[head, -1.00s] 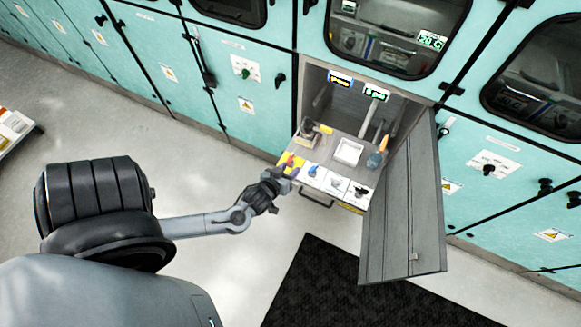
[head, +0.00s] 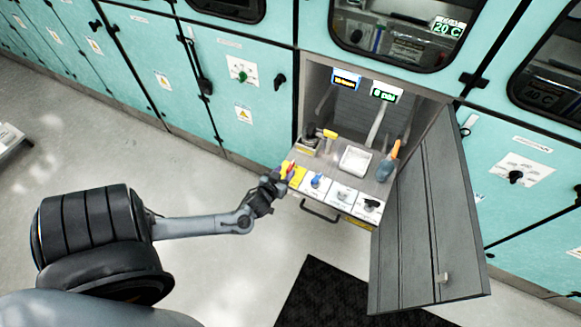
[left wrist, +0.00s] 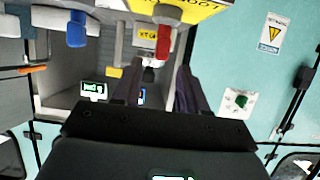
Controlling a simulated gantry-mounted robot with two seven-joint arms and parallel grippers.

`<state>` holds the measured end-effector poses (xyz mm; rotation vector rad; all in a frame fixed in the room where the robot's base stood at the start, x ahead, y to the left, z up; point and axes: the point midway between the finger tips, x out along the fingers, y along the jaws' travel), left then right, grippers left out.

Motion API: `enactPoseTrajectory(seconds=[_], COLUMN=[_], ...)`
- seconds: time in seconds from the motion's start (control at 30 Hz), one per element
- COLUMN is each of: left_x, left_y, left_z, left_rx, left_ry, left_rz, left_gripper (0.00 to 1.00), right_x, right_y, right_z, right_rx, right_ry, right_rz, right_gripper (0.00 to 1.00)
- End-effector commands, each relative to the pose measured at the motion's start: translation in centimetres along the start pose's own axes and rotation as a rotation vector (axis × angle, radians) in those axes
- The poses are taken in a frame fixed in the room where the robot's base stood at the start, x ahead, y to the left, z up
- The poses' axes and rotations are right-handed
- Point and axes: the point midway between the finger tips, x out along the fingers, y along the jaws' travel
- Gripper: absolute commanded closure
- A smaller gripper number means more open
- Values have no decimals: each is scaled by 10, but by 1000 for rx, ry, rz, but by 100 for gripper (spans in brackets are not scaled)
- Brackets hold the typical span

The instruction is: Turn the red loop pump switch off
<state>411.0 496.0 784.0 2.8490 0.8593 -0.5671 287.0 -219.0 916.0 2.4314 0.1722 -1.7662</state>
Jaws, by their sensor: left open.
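The red switch (head: 288,168) stands on a yellow plate (head: 298,179) at the left front of the pulled-out drawer panel. My left gripper (head: 279,179) is at the panel's front left corner, close beside the red switch. In the left wrist view, the red switch (left wrist: 163,42) hangs from the yellow plate (left wrist: 188,8), just beyond and roughly between the two dark fingers (left wrist: 158,84). The fingers are apart, with nothing held between them. I cannot tell whether they touch the switch. My right gripper is not in view.
A blue switch (head: 317,180) is close to the right of the red one, with a black knob (head: 371,205) further right. A white tray (head: 355,159) and an orange-tipped bottle (head: 387,164) sit behind. An open grey door (head: 425,215) stands at the right.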

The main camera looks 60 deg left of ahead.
Motion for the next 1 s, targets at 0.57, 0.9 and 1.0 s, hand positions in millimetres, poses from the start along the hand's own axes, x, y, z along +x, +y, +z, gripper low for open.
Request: enactPoseTrajectory(seconds=[0.57, 0.9, 1.0], left_x=[60, 60, 60], left_y=[0, 0, 0], left_z=[0, 0, 0], left_rx=[0, -1, -1], left_ry=[0, 0, 0], left_rz=[0, 0, 0], left_gripper=[57, 68, 84], right_x=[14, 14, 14], right_y=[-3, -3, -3], right_z=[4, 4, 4], right_rx=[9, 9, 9], right_ry=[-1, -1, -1], right_rz=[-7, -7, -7], right_gripper=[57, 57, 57])
